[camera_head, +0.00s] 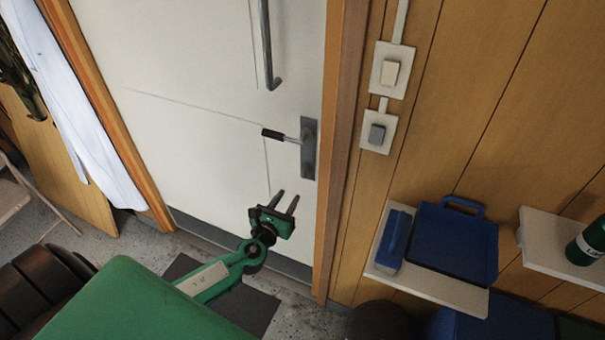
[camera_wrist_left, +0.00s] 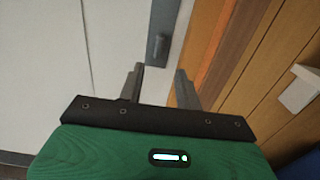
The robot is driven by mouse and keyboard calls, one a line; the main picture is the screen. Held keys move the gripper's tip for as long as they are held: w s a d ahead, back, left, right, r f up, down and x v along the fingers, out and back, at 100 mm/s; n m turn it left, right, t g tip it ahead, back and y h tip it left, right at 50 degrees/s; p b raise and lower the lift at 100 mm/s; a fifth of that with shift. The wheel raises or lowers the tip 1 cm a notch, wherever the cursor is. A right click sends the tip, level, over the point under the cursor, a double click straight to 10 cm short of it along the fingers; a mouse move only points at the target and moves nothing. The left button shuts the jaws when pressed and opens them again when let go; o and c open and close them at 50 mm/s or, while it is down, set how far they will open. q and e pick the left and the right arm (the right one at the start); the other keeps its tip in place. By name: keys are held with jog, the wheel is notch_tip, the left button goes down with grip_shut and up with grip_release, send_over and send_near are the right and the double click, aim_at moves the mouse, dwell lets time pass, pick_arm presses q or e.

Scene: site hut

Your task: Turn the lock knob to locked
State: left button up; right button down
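The white door (camera_head: 215,90) is closed in its wooden frame. A grey metal lock plate (camera_head: 309,150) with a black-gripped lever handle (camera_head: 284,136) is on its right edge. My left gripper (camera_head: 286,203) is open and empty, below the handle and in front of the door, touching nothing. In the left wrist view its two fingers (camera_wrist_left: 160,84) point up, apart, with the lower end of the lock plate (camera_wrist_left: 159,47) beyond them. My right gripper is not in view.
Two wall switches (camera_head: 389,70) (camera_head: 378,132) are right of the door frame. A shelf (camera_head: 430,285) holds a blue case (camera_head: 455,243) and a blue tool (camera_head: 393,240). Another shelf with a green bottle (camera_head: 592,242) is at far right. A long vertical handle (camera_head: 268,50) is on the door.

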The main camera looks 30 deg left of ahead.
aim_at(303, 173)
pick_arm(q)
jog(key=w, duration=0.7)
jog(key=w+p, duration=0.1)
jog(key=w, duration=0.3)
jog(key=shift+w+a+f, duration=0.1)
jog(key=shift+w+a, duration=0.05)
jog(key=shift+a, duration=0.25)
grip_shut()
